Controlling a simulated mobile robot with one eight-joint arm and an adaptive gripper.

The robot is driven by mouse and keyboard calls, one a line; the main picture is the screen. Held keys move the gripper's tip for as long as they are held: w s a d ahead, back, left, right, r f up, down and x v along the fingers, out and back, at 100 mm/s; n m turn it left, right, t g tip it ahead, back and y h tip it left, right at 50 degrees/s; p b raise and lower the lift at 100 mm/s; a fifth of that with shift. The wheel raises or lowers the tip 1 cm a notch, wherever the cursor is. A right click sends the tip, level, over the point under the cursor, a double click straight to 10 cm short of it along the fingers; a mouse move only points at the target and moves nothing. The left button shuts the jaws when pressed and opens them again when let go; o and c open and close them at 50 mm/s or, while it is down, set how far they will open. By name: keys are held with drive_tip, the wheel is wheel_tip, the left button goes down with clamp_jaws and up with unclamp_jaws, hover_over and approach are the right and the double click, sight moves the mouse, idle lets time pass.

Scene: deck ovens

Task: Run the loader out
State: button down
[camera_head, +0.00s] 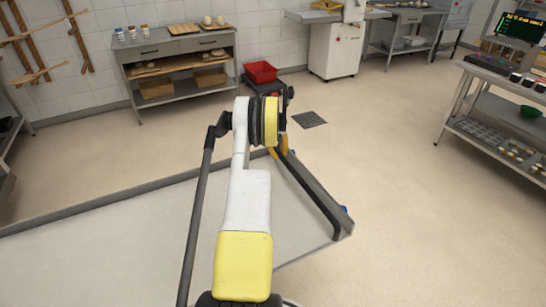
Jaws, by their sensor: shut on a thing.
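The loader (110,250) appears as a long, pale, flat bed with raised grey edges, reaching from the lower left to a corner right of centre. A dark bar (312,192) runs along its right end, and its lower end meets the bed near the corner. My gripper (279,150) is mostly hidden behind my white and yellow arm. Only its orange fingers show, at the upper end of the dark bar, and they are shut on it. The exact contact is hidden by my wrist.
A red crate (261,72) sits on a low dark stand beyond my arm. A grey workbench (182,46) with boards and boxes stands at the back left. A steel rack (500,120) stands at the right. A floor drain (309,119) lies in the open floor between.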

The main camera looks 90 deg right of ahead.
drive_tip(key=shift+s+d, duration=0.1)
drive_tip(key=shift+s, duration=0.2)
drive_tip(key=c, duration=1.7)
unclamp_jaws()
drive_tip(key=o, duration=0.4)
drive_tip(key=shift+s+d, duration=0.1)
drive_tip(key=shift+s, duration=0.05)
drive_tip(key=shift+o, duration=0.2)
drive_tip(key=shift+r, duration=0.1)
wheel_tip(320, 180, up, 12)
drive_tip(key=w+a, duration=0.1)
drive_tip(key=w, duration=0.1)
drive_tip(key=shift+w+f, duration=0.15)
drive_tip(key=shift+f, duration=0.05)
drive_tip(key=shift+a, duration=0.1)
